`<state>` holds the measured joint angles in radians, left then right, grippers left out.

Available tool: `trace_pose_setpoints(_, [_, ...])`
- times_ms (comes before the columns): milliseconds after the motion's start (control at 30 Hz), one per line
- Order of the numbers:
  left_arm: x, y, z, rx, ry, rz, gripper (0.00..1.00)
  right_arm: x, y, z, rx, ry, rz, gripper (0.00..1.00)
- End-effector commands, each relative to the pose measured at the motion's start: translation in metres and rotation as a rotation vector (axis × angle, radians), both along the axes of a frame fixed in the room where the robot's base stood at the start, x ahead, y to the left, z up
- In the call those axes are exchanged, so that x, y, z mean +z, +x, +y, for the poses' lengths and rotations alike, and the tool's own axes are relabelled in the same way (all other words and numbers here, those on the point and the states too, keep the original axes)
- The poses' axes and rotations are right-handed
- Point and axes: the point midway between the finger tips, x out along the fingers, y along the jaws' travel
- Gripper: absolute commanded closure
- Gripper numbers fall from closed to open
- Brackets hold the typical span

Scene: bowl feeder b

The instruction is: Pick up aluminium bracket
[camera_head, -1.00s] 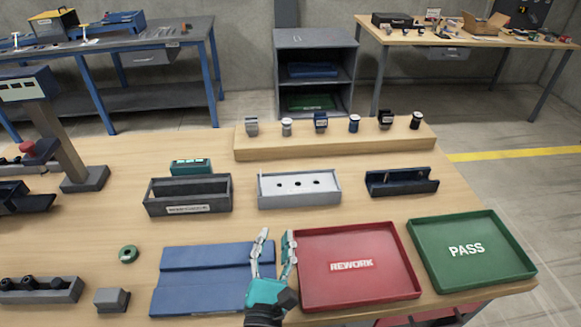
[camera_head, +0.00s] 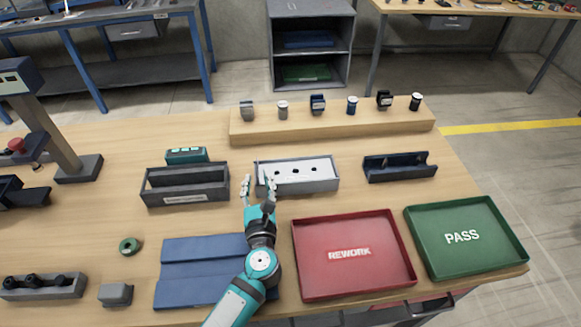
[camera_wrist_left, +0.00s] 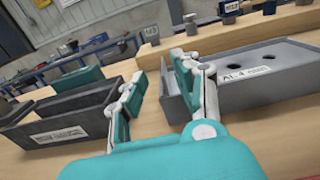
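Several small parts stand in a row on a wooden riser (camera_head: 330,125) at the back of the bench. The leftmost, a small grey metallic block-like part (camera_head: 247,110), looks most like the aluminium bracket, but I cannot be sure. In the left wrist view, a grey part with a pale label (camera_wrist_left: 151,35) stands on the riser beyond the fingers. My left gripper (camera_head: 257,188) is open and empty, in front of the riser, beside the left end of the light grey box (camera_head: 310,183). Its two fingers are apart in the wrist view (camera_wrist_left: 160,95). My right gripper is out of view.
A dark grey bin (camera_head: 187,197) stands left of the fingers, with a teal device (camera_head: 186,155) behind it. A dark blue cradle (camera_head: 400,174) is farther right. A blue mat (camera_head: 190,270), red REWORK tray (camera_head: 345,280) and green PASS tray (camera_head: 465,260) lie in front.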

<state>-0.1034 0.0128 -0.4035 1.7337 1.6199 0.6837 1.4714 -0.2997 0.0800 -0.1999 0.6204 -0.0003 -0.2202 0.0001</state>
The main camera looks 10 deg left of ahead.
Motion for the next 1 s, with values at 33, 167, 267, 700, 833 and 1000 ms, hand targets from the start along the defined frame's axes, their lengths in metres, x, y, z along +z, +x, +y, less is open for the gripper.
trace_pose_setpoints(33, [0.0, 0.002, 0.001, 0.0, 0.001, 0.0, 0.69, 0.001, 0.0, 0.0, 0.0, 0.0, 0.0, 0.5])
trace_pose_setpoints(167, [0.002, 0.015, 0.004, 0.0, 0.003, -0.001, 0.69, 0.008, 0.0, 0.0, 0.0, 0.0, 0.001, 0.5])
trace_pose_setpoints(267, [0.001, 0.031, 0.008, 0.0, 0.006, -0.001, 0.69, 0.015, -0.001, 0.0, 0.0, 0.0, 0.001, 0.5])
trace_pose_setpoints(700, [-0.004, 0.052, 0.013, 0.0, 0.001, -0.001, 0.69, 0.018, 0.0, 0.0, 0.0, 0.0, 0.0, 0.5])
trace_pose_setpoints(833, [-0.004, 0.052, 0.013, 0.0, 0.001, -0.001, 0.85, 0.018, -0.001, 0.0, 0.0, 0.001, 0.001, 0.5])
trace_pose_setpoints(1000, [-0.004, 0.052, 0.013, 0.0, 0.001, 0.0, 1.0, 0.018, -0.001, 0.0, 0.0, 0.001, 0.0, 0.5])
